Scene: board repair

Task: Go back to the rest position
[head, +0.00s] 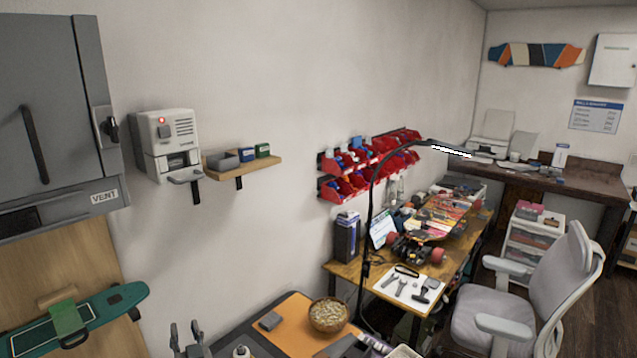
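My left gripper (186,332) shows at the bottom edge of the head view, left of the middle. Its two grey fingertips point up and stand apart, with nothing seen between them. Most of the gripper and its arm are cut off by the frame. It is just left of the dark bench with the orange mat (294,328) and touches nothing that I can see. My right gripper is not in view.
A wooden bowl (328,316) of pale pieces and a small grey block (270,321) sit on the mat. A green skateboard deck (110,312) is at the lower left. A workbench (345,270), lamp (371,215) and grey chair (560,290) stand farther right.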

